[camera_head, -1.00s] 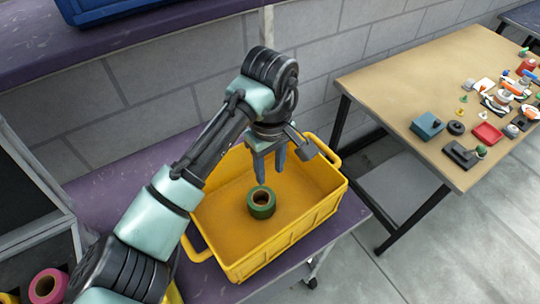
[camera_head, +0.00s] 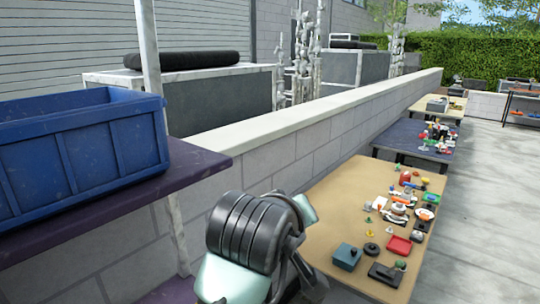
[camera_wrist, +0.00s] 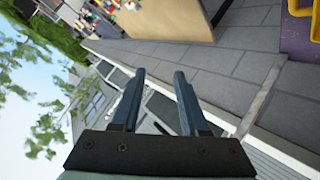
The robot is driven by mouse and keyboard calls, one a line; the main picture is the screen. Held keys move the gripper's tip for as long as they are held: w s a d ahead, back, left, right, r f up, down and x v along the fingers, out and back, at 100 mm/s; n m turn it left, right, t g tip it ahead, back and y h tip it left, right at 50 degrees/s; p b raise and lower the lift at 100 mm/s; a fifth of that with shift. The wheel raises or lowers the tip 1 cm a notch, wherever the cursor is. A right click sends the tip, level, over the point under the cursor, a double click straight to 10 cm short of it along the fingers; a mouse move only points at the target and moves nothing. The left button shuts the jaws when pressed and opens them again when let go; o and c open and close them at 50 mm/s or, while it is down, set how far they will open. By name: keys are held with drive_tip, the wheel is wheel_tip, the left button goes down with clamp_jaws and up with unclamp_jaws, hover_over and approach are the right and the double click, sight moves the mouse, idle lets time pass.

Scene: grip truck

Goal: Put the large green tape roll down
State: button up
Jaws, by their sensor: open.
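The large green tape roll is not in either present view. A second ago it lay in the yellow crate in the head view, beneath my open fingers. In the wrist view a bit of that yellow crate (camera_wrist: 300,8) shows at the top right corner, on a purple surface (camera_wrist: 296,42). My gripper (camera_wrist: 159,72) shows in the wrist view with its two fingers apart and nothing between them. It points away from the crate, toward the wall and open yard. In the head view only part of my arm shows, at the bottom.
A tan table (camera_head: 335,210) with several small parts stands at the right in the head view. A blue crate (camera_head: 80,150) sits on a purple shelf (camera_head: 130,205) at the left. A low block wall (camera_head: 300,155) runs behind. Grey floor at the right is clear.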

drive_tip(key=s+d+r+m+t+h, duration=0.2)
drive_tip(key=d+r+t, duration=0.15)
drive_tip(key=r, duration=0.65)
drive_tip(key=s+a+r+m+t+y, duration=0.1)
drive_tip(key=s+a+r+t+y, duration=0.1)
drive_tip(key=s+a+r+t, duration=0.2)
drive_tip(key=s+a+r+t+y, duration=0.3)
drive_tip(key=s+r+t, duration=0.5)
drive_tip(key=s+r, duration=0.5)
wheel_tip(320, 180, up, 2)
drive_tip(key=shift+s+a+r+m+t+y, duration=0.1)
drive_tip(key=shift+s+a+m+t+y, duration=0.05)
drive_tip(key=shift+a+m+t+y, duration=0.2)
drive_tip(key=shift+r+p, duration=0.4)
